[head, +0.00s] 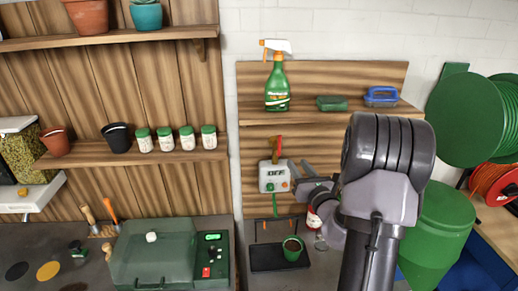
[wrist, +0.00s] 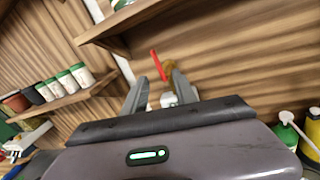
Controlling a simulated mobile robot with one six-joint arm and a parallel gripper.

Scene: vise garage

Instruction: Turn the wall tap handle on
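The wall tap has a red handle (head: 279,146) that stands roughly upright on a brass-coloured body, above a white box with a display reading "OFF" (head: 273,175). In the wrist view the red handle (wrist: 157,65) appears slightly tilted between my fingertips, with the brass body (wrist: 170,71) beside it. My gripper (head: 301,178) is open, just right of the box and lower than the handle in the head view. In the wrist view my gripper (wrist: 160,77) has its fingers apart, with nothing held. I cannot tell whether the handle is within finger depth.
A shelf above the tap holds a green spray bottle (head: 277,84), a green block (head: 331,103) and a blue-framed box (head: 381,97). Below, a green cup (head: 292,249) stands on a dark tray (head: 267,259).

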